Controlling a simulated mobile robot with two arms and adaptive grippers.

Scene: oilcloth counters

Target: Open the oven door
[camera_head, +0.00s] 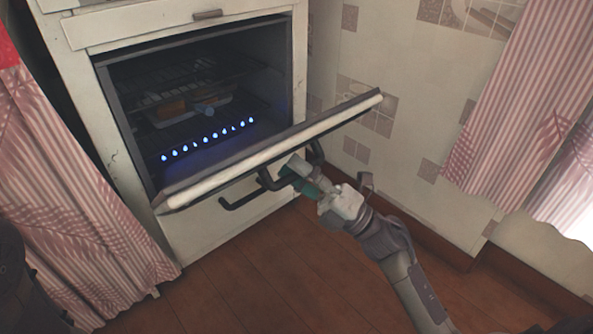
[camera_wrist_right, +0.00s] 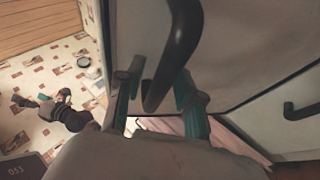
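The oven (camera_head: 75,65) is at the upper left in the head view. Its door (camera_head: 270,150) is partly open, hinged along the bottom and tilted out, with the lit interior showing above it. The dark door handle (camera_head: 317,153) is on the door's outer face. My right gripper (camera_head: 296,178) is at this handle, below the door's top edge. In the right wrist view the handle (camera_wrist_right: 178,50) runs between the two fingers, which stand apart; contact is unclear. A dark arm with a gripper, apparently my left one (camera_wrist_right: 62,100), shows small at left there.
Racks with a tray (camera_head: 190,105) and a row of blue flames (camera_head: 210,138) are inside the oven. A lower handle (camera_head: 240,198) sits under the door. Pink curtains hang at left (camera_head: 75,190) and right (camera_head: 520,110). Wooden floor (camera_head: 270,280) is clear in front.

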